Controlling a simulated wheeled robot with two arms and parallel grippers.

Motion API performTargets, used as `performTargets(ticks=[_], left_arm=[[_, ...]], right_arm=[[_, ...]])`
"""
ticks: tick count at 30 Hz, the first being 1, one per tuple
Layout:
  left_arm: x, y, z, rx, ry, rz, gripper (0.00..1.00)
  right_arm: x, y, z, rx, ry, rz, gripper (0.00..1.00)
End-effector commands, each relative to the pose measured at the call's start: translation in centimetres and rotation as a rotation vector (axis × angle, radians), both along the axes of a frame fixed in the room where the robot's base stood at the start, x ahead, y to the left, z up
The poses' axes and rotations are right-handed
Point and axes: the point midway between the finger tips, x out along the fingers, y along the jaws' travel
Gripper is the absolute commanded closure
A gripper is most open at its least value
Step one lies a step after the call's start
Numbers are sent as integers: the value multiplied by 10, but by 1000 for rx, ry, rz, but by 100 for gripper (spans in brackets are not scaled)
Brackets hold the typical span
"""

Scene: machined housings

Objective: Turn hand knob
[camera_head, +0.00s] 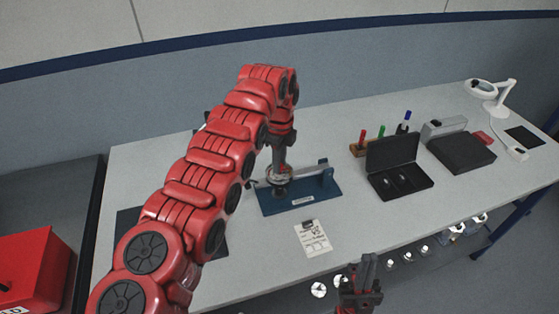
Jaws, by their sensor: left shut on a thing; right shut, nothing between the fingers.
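The hand knob (279,179) is a small round part at the left end of a blue fixture (318,192) with a grey metal bar. My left arm comes in from the left and reaches over the table. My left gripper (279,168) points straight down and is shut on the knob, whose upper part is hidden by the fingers. My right gripper (368,266) is shut and empty at the table's front edge, well apart from the fixture.
A printed card (312,238) lies in front of the fixture. An open black case (398,170), a stand with coloured tools (380,142), a dark box (461,152) and a white magnifier lamp (489,95) stand to the right. A red toolbox (35,272) is at the far left.

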Motion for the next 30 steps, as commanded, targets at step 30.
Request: performTargets(ticks=[30], left_arm=[[1, 0, 1, -1, -3, -287, 100]], right_arm=[[0, 0, 2, 0, 0, 0, 100]])
